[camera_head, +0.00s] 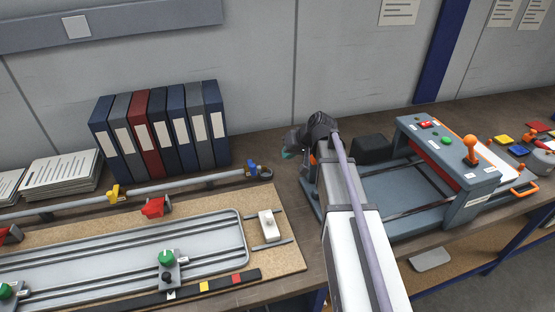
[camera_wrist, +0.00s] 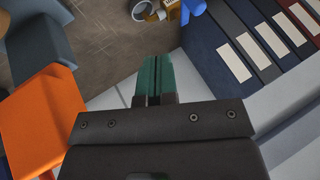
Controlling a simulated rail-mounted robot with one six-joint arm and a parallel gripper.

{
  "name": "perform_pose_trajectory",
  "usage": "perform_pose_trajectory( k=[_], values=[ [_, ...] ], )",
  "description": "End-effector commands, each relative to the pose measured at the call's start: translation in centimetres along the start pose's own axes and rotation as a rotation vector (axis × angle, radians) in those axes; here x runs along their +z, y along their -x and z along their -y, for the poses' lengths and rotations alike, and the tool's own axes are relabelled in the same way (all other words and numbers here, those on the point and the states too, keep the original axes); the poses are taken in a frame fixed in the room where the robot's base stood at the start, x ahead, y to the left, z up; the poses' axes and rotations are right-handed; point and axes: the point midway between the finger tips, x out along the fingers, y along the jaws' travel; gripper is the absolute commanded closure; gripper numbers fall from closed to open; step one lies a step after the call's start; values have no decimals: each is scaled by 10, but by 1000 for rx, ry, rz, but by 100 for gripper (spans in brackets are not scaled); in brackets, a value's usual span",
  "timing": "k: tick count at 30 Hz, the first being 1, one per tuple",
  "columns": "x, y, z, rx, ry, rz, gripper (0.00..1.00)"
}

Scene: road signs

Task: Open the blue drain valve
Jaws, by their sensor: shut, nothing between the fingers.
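The blue drain valve (camera_head: 252,167) sits at the right end of the grey pipe in the head view, close to the binders. In the wrist view a blue part (camera_wrist: 193,8) shows at the top edge, beside a brass-coloured piece and the round pipe end (camera_wrist: 144,10); it is cut off by the frame. My gripper (camera_head: 287,154) is to the right of the valve in the head view, apart from it. Its green fingers (camera_wrist: 154,78) are together and empty in the wrist view. The valve handle's exact angle is too small to tell.
A row of binders (camera_head: 160,125) stands behind the pipe. A yellow valve (camera_head: 115,193) and a red valve (camera_head: 154,207) are farther left. A grey fixture with an orange joystick (camera_head: 471,149) stands right of my arm. Bare bench lies between the valve and my gripper.

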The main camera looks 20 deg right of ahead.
Motion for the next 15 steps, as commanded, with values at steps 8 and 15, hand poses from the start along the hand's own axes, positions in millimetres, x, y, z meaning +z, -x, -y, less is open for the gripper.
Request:
perform_pose_trajectory(
  k=[8, 15],
  values=[
    [4, -67, -4, -1, 1, 2, 100],
    [1, -97, 17, 0, 2, 3, 100]
  ],
)
